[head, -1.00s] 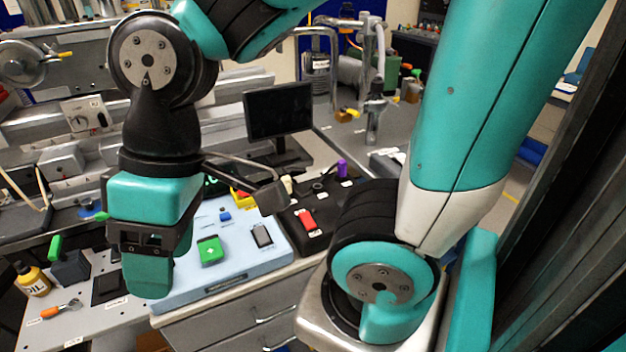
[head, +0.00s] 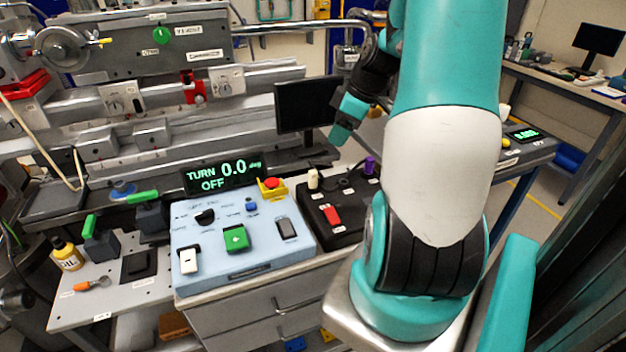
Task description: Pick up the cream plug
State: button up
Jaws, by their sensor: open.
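The cream plug (head: 313,179) is a small upright pale piece at the back left of the black panel (head: 320,236), just right of the yellow box with the red button. My gripper (head: 340,134) is in the air above and to the right of the plug, in front of the dark monitor's right side, apart from the plug. Its teal end points down and slightly left. It is open, with nothing seen in it; the gap between its fingers is hard to make out at this angle.
A purple plug (head: 370,165) and a red switch (head: 332,215) are on the same black panel. The light blue control box (head: 215,277) stands to its left, with a lit display (head: 222,177) behind. The monitor (head: 305,104) stands behind the panel.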

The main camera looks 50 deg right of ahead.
send_near(313, 175)
jog(key=x, duration=0.5)
jog(key=shift+s+d+f+p, duration=0.1)
jog(key=shift+d+f+p, duration=0.1)
jog(key=shift+f+p, duration=0.1)
jog(key=shift+w+p+x, duration=0.2)
jog(key=shift+p+x, duration=0.35)
jog(key=shift+x, duration=2.25)
jog(key=shift+d+r, duration=0.1)
jog(key=shift+r, duration=0.05)
grip_shut()
notch_tip(313, 175, up, 20)
jog(key=shift+b, duration=0.35)
